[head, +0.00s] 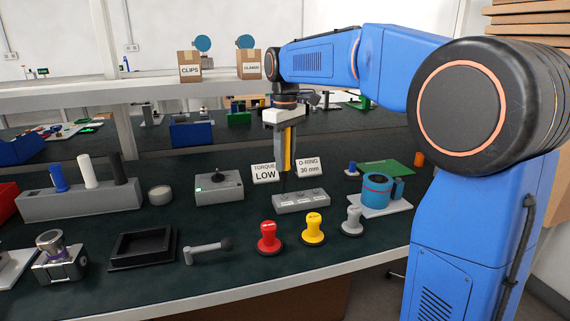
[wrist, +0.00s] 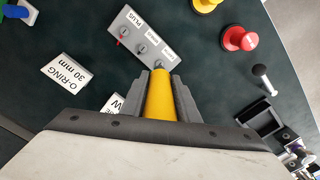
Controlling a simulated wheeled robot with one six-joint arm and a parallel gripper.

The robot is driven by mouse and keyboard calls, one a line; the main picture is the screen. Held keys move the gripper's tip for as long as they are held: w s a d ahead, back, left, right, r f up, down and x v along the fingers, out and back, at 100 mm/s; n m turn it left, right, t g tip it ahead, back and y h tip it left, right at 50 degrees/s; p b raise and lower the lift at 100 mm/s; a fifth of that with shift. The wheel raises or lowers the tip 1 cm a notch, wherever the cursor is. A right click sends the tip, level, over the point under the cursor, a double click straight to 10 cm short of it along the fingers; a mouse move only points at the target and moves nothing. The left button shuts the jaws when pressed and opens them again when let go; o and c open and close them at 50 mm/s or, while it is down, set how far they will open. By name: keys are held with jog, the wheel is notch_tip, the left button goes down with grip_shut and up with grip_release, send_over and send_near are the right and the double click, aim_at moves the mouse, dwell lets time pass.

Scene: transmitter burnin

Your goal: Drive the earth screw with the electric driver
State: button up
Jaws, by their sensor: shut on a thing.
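My gripper (head: 284,122) is shut on the yellow handle of the electric driver (head: 289,148), which hangs upright with its dark shaft pointing down. The yellow handle (wrist: 160,95) also shows between the jaws in the wrist view. Below is a grey terminal block (head: 312,201) with several screws in a row. In the wrist view the block (wrist: 130,44) has a label reading PLUS at its far end; the other labels are too small to read surely. The driver is at the block's left end in the head view. Whether its tip touches a screw cannot be told.
Signs reading TORQUE LOW (head: 264,174) and O-RING 30 mm (head: 310,168) stand behind the block. Red (head: 267,238), yellow (head: 312,229) and grey (head: 352,221) knobbed tools stand in front. A teal coil part (head: 377,187) is on the right. A shelf with boxes is above.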

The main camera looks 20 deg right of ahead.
jog(key=shift+r, duration=2.25)
